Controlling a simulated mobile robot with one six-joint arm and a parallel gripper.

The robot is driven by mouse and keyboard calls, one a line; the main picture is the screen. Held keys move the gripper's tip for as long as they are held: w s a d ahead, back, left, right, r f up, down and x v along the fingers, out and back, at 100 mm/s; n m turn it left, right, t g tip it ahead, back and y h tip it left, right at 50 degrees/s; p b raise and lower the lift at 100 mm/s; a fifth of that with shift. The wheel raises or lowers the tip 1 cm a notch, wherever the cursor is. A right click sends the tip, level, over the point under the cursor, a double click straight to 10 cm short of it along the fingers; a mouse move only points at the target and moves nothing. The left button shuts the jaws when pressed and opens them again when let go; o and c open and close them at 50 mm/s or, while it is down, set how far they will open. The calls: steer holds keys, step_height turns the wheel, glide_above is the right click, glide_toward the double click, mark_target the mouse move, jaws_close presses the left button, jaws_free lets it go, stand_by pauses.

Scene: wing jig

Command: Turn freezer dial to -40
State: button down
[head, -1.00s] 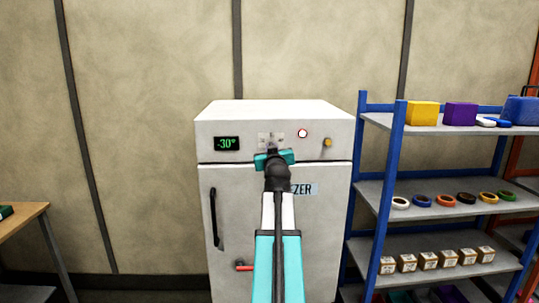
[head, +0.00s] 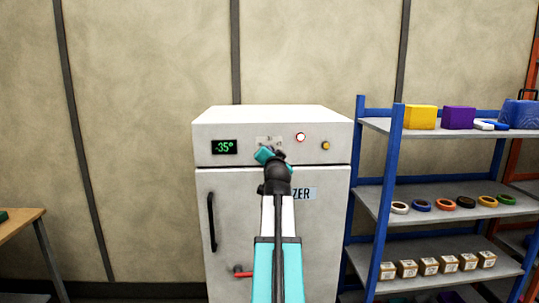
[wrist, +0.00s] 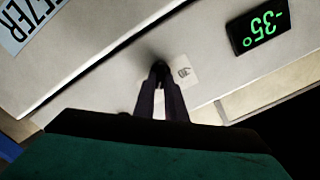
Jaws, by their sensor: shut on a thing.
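The white freezer (head: 235,185) stands against the wall, and its display (head: 225,147) reads -35°. The display also shows in the wrist view (wrist: 259,27), tilted and reading -35°. My gripper (head: 270,153) is at the freezer's top panel, rotated so that it tilts. In the wrist view my gripper's two dark fingers (wrist: 160,85) are close together on the dial, which they and their shadow mostly hide. A pale scale plate (wrist: 183,75) with a small mark shows beside the fingertips. In the head view the arm hides the dial.
A round white button with a red rim (head: 300,137) and a yellow knob (head: 326,146) sit right of the dial. The door has a black handle (head: 211,222) and a red lever (head: 243,274). A blue shelf rack (head: 387,190) stands close at the right.

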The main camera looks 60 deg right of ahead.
steer(key=shift+d+r+m, duration=0.1)
steer(key=shift+m, duration=0.4)
steer(key=c, duration=1.8)
jaws_free()
steer(key=shift+d, duration=0.1)
steer(key=shift+w, duration=0.1)
steer(key=b+v, duration=0.5)
steer(key=v, duration=0.8)
steer(key=shift+s+a+b, duration=0.25)
steer(key=shift+a+b, duration=0.1)
